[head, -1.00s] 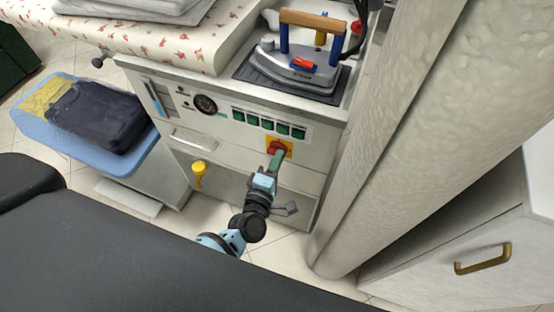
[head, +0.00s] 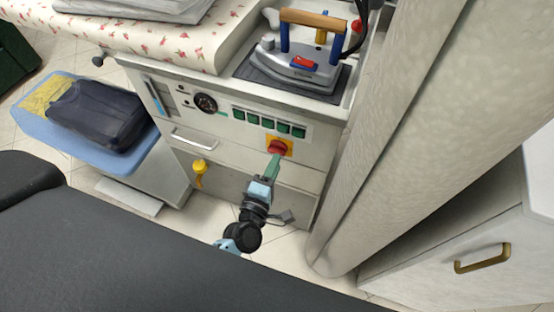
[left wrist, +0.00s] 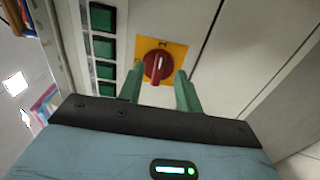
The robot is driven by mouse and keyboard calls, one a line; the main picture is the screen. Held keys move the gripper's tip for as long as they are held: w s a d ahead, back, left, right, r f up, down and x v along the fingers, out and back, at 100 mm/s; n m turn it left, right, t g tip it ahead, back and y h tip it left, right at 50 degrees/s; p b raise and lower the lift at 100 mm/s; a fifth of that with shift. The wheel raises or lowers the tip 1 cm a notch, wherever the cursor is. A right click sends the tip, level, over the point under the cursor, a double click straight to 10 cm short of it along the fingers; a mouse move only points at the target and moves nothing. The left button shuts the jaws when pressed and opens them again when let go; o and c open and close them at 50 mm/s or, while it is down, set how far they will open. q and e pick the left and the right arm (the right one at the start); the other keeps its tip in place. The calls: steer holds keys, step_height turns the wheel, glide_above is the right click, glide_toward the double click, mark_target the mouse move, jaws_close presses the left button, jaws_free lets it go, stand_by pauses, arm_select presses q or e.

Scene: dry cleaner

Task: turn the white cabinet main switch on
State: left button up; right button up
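The main switch is a red rotary knob (head: 277,147) on a yellow plate on the front of the white cabinet (head: 225,160), below the right end of a row of green buttons. In the left wrist view the knob (left wrist: 157,65) has a white mark, and its grip lies along the direction of the button row. My left gripper (head: 273,164) is just in front of it. Its green fingers (left wrist: 156,88) are apart, one on each side of the knob's near end, with nothing clamped. I cannot tell whether they touch it. My right gripper is not in view.
An iron (head: 300,62) rests on a dark pad on the cabinet top. A yellow hook-like part (head: 199,172) is lower left. A thick pale column (head: 400,130) stands close on the right.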

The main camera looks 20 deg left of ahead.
arm_select(q)
steer(key=s, duration=0.5)
steer(key=shift+s, duration=0.1)
stand_by(0.4)
